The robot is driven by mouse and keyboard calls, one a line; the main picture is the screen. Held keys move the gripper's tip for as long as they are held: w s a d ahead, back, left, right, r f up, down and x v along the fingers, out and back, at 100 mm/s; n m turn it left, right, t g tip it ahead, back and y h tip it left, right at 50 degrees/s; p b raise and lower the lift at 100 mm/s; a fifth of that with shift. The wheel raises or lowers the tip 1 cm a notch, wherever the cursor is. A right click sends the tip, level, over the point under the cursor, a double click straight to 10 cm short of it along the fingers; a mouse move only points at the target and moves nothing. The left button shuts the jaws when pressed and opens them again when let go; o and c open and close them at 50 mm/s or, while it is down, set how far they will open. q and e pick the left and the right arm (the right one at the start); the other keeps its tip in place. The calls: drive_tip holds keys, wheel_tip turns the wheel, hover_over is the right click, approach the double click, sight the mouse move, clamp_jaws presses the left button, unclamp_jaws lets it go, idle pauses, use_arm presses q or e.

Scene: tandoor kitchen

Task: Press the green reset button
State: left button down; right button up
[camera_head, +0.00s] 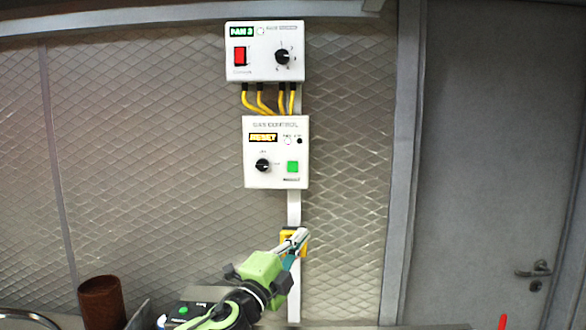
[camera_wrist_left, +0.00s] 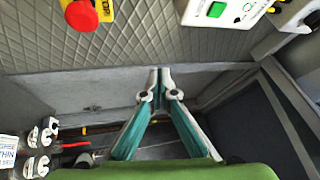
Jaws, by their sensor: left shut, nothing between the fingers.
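The green button (camera_head: 292,167) is at the lower right of the white gas control box (camera_head: 276,180) on the wall. In the left wrist view a green button (camera_wrist_left: 217,10) shows at the top, on a white box cut by the frame edge. My left gripper (camera_head: 302,236) is shut and empty, below the gas control box in the picture and apart from the button. Its fingertips also meet in the left wrist view (camera_wrist_left: 160,72), with nothing between them. The fingers partly cover a yellow box (camera_head: 285,236) on the wall. My right gripper is not in view.
Above is another white box (camera_head: 265,70) with a red switch (camera_head: 240,56), joined by yellow cables. The gas control box has a black knob (camera_head: 263,165) left of the button. A red mushroom button (camera_wrist_left: 82,16) shows in the wrist view. A brown container (camera_head: 102,302) stands lower left.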

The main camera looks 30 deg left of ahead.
sight(289, 172)
use_arm(q)
wheel_tip(289, 172, up, 14)
drive_tip(key=a+m+t+h, duration=0.1)
drive_tip(key=a+m+h, duration=0.1)
drive_tip(key=m+h, duration=0.2)
drive_tip(key=m, duration=0.3)
drive_tip(key=shift+s+a+f+t, duration=0.25)
drive_tip(key=shift+s+a+t, duration=0.05)
drive_tip(key=shift+t, duration=0.1)
drive_tip(key=shift+w+a, duration=0.1)
drive_tip(key=shift+w, duration=0.05)
drive_tip(key=shift+w+a, duration=0.75)
drive_tip(key=shift+w, duration=0.45)
drive_tip(key=shift+w+a, duration=0.7)
drive_tip(key=shift+w, duration=0.55)
drive_tip(key=shift+w+a, duration=0.75)
drive_tip(key=shift+w, duration=0.45)
drive_tip(key=shift+w+a, duration=0.1)
drive_tip(key=shift+w+a, duration=0.15)
drive_tip(key=shift+w, duration=0.1)
drive_tip(key=shift+w+a, duration=0.25)
drive_tip(key=shift+w, duration=0.1)
drive_tip(key=shift+s, duration=0.1)
drive_tip(key=shift+s+d+p, duration=0.3)
drive_tip(key=shift+s+d, duration=0.1)
drive_tip(key=shift+s, duration=0.25)
